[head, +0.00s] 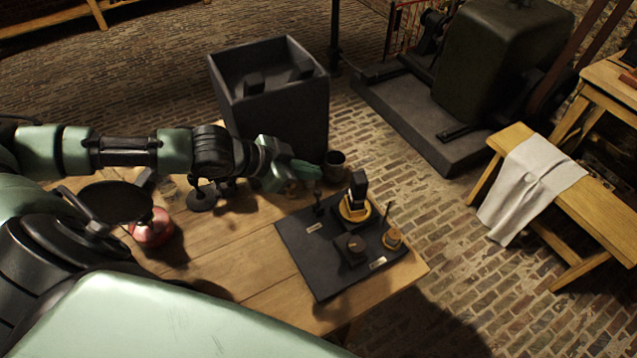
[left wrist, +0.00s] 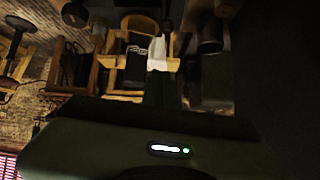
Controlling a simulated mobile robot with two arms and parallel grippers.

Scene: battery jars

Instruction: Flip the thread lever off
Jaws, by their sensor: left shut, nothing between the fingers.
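A dark board (head: 325,270) lies on the wooden table near its right end. On it stand a small upright dark lever (head: 318,208), a tall black piece on a yellow ring (head: 355,212), a low dark block with a knob (head: 350,248), and a thin rod beside a brass-coloured piece (head: 392,239). Two small pale labels lie on the board; their text is too small to read, so I cannot tell which part is the thread lever. My left gripper (head: 307,172) is shut and empty, above the table just behind the small lever. Its fingers also show in the left wrist view (left wrist: 162,92). My right gripper is not in view.
A dark cup (head: 334,166) stands close to the left gripper's tip. A large dark open bin (head: 272,110) is behind the arm. A red lamp-like object (head: 151,228) is at left. A bench with a white cloth (head: 532,184) stands at right.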

